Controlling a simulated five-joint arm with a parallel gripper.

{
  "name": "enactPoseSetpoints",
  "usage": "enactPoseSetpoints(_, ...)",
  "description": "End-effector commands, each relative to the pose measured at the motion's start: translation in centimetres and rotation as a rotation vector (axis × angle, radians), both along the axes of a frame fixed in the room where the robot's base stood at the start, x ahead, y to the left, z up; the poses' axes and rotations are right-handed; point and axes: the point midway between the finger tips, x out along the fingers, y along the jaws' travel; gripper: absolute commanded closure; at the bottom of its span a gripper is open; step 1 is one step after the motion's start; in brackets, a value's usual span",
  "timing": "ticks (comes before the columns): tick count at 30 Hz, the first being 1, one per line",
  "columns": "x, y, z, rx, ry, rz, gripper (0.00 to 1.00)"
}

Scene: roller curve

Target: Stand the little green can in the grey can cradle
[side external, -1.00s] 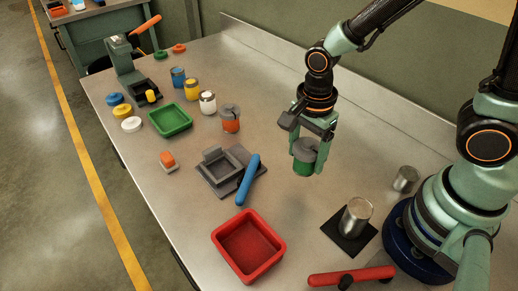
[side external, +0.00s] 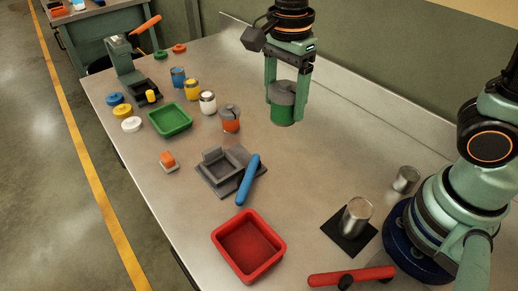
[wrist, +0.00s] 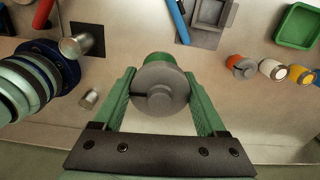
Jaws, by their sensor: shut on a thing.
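My gripper (side external: 287,92) is shut on the little green can (side external: 284,112), which has a grey lid, and holds it upright above the table. In the wrist view the can (wrist: 155,58) sits between the two green fingers, its grey lid facing the camera. The grey can cradle (side external: 216,185) lies on the table below and to the left of the can in the side view, with a square recess and a raised block at its back. The cradle also shows at the top of the wrist view (wrist: 204,40), partly cut off. The held can is apart from the cradle.
A blue-handled tool (side external: 248,180) lies against the cradle's right side. An orange can (side external: 231,125) with a grey lid and several paint jars stand behind it. A red tray (side external: 248,246), green tray (side external: 170,119) and metal cup (side external: 355,218) stand around. The table's middle right is clear.

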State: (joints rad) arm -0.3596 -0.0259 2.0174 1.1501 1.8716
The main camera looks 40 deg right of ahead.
Motion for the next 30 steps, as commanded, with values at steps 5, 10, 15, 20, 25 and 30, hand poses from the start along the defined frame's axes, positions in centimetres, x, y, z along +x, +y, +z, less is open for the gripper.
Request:
enactPoseSetpoints(5,3.8,2.6,-2.2,-0.002,0.005,0.002,0.91)
enactPoseSetpoints(10,6.9,5.1,-5.0,-0.002,0.004,0.001,0.91)
enactPoseSetpoints(15,9.2,7.2,-7.8,-0.001,0.002,0.001,0.91)
enactPoseSetpoints(20,10.4,8.5,-9.7,0.000,0.001,0.001,0.91)
enactPoseSetpoints(25,10.9,9.0,-10.7,0.000,-0.001,0.000,0.91)
enactPoseSetpoints(30,10.9,9.0,-11.6,0.000,0.000,0.000,0.91)
